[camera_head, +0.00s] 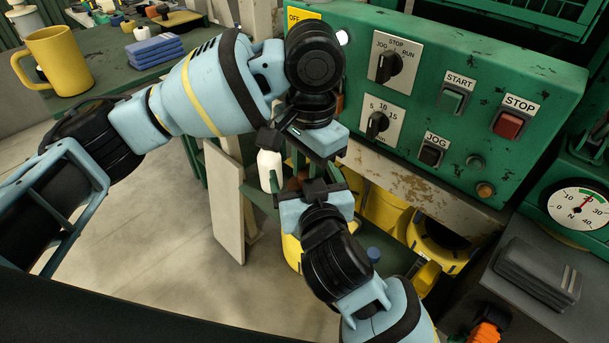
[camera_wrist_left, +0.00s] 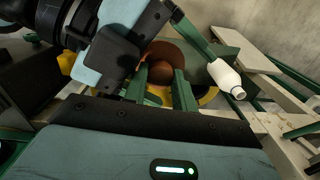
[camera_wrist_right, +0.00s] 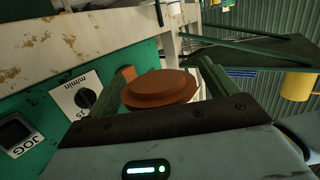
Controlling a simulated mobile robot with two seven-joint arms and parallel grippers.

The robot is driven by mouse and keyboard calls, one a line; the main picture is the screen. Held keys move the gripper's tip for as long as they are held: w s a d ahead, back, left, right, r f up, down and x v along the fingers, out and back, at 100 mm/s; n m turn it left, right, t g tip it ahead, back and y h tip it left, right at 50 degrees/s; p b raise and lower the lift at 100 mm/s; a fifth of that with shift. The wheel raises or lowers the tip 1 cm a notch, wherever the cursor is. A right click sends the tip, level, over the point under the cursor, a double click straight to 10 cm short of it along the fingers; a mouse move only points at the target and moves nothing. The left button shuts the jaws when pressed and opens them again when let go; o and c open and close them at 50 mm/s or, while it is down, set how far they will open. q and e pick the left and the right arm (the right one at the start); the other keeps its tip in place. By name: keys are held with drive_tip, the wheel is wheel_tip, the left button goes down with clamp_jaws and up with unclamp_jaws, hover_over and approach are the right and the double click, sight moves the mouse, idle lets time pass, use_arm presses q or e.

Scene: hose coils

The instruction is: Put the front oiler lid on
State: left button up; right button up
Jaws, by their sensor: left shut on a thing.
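A reddish-brown round lid (camera_wrist_right: 160,88) shows in the right wrist view. A brown rounded piece (camera_wrist_left: 160,72) shows between my left fingers in the left wrist view, and I take it for the same lid. My left gripper (camera_head: 302,165) points down and is shut on it. My right gripper (camera_head: 308,184) is close below the left one; its fingers stand wide apart, with the lid seen between them in the right wrist view. The grippers hide most of the lid in the head view. I cannot make out the front oiler itself.
A white bottle (camera_head: 268,170) is just left of the grippers; it also shows in the left wrist view (camera_wrist_left: 226,76). The green control panel (camera_head: 440,70) rises close on the right. Yellow containers (camera_head: 385,212) sit below. A yellow mug (camera_head: 60,62) stands on the far-left table.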

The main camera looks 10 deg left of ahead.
drive_tip(key=c, duration=1)
use_arm(q)
drive_tip(key=o, duration=0.9)
use_arm(e)
drive_tip(key=shift+o, duration=0.2)
use_arm(q)
drive_tip(key=shift+o, duration=0.6)
drive_tip(key=shift+s+d, duration=0.15)
drive_tip(key=shift+d, duration=0.05)
drive_tip(key=shift+r, duration=0.1)
wheel_tip(320, 180, up, 12)
drive_tip(key=shift+w, duration=0.25)
